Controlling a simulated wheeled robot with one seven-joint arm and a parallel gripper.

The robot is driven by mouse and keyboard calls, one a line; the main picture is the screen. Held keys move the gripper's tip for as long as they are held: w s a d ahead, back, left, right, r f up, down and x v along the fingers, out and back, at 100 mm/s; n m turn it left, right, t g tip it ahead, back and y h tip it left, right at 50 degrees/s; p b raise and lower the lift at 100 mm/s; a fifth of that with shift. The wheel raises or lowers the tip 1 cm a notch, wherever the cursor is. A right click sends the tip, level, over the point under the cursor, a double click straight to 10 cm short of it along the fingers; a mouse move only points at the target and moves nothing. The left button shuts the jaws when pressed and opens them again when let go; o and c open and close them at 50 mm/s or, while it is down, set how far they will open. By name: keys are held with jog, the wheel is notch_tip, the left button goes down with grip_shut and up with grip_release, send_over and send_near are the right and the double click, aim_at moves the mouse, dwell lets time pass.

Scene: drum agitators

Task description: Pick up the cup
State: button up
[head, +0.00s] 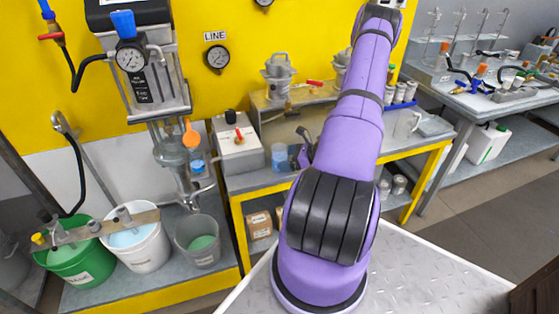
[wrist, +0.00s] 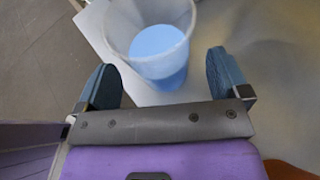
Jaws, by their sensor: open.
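A translucent cup (wrist: 118,22) with light blue liquid in it stands in the upper middle of the wrist view. In the head view a small bluish cup (head: 279,157) stands on the grey bench beside the grey box. My gripper (wrist: 160,62) is open, its two blue-grey fingers spread left and right of the cup's lower part, with gaps on both sides. In the head view my gripper (head: 303,153) is just right of the cup, mostly hidden behind my purple arm.
A grey box with a black knob (head: 237,150) stands left of the cup. A clear handled jug (head: 405,123) and metal cans stand farther right on the bench. Green (head: 75,262) and white (head: 140,248) buckets stand at lower left under a drum rig.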

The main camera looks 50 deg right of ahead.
jog(key=shift+x, duration=1.15)
jog(key=shift+c, duration=0.4)
jog(key=c, duration=1)
jog(key=shift+r, duration=0.25)
jog(key=shift+r, duration=1.55)
jog(key=shift+s+a+r, duration=0.25)
jog(key=shift+s+a, duration=1.35)
jog(key=shift+s, duration=0.5)
jog(key=shift+s+a+r, duration=0.2)
jog(key=shift+s+a, duration=1.4)
jog(key=shift+s, duration=0.55)
jog(key=shift+s+a+r, duration=0.25)
jog(key=shift+s+a, duration=1.35)
jog(key=shift+s, duration=0.5)
